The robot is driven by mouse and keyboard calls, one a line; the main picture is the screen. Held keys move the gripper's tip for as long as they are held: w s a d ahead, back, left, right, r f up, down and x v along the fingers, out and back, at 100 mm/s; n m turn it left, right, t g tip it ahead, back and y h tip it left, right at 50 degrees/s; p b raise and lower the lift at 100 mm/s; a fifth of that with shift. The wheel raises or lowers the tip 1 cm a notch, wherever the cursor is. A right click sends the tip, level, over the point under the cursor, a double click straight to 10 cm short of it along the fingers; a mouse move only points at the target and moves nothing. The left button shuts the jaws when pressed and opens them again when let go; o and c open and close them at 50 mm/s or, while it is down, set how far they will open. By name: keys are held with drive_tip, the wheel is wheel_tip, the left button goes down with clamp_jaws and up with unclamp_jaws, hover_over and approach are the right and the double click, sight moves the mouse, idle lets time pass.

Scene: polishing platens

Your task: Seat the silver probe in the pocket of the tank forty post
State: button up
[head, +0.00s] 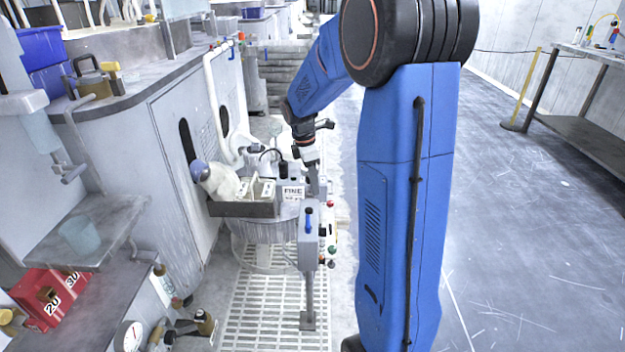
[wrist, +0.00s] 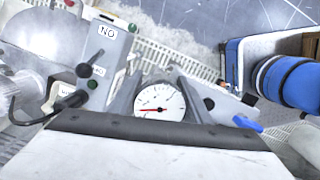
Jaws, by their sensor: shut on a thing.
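My gripper (head: 314,182) hangs above the right side of the round platen station, just above a grey post head. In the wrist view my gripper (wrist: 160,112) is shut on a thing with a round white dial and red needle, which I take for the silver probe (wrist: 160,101). Its stem is hidden. A grey post (head: 309,285) with a boxy head and blue handle stands on the grating below my gripper. In the wrist view a grey head with a blue lever (wrist: 247,124) lies right of the dial.
A dark tray (head: 240,208) with a white bottle and a FINE sign (head: 292,192) stand left of my gripper. A grey cabinet borders the left. Open floor (head: 530,240) lies right.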

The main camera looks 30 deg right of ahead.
drive_tip(key=shift+f, duration=0.55)
drive_tip(key=o, duration=1.1)
drive_tip(key=shift+o, duration=0.2)
drive_tip(key=shift+r, duration=0.15)
wheel_tip(320, 180, up, 17)
drive_tip(key=a, duration=0.2)
drive_tip(key=shift+w+a, duration=0.25)
drive_tip(key=shift+w, duration=0.15)
drive_tip(key=shift+s, duration=0.1)
drive_tip(key=s+a+m+t, duration=0.1)
drive_tip(key=s+a+m, duration=0.3)
drive_tip(key=s, duration=0.4)
drive_tip(key=s+a+m+t, duration=0.25)
drive_tip(key=s+a, duration=0.25)
drive_tip(key=s, duration=0.3)
drive_tip(key=s+a+f+m+t+y, duration=0.1)
drive_tip(key=s+a+f+m, duration=0.1)
drive_tip(key=s, duration=0.5)
drive_tip(key=s+a+f+m+t, duration=0.1)
drive_tip(key=s+a+f+m, duration=0.2)
drive_tip(key=s, duration=0.4)
drive_tip(key=f+m, duration=0.1)
drive_tip(key=m, duration=0.1)
drive_tip(key=shift+s+f+m+y, duration=0.3)
drive_tip(key=shift+f+m+y, duration=0.05)
drive_tip(key=shift+y, duration=0.05)
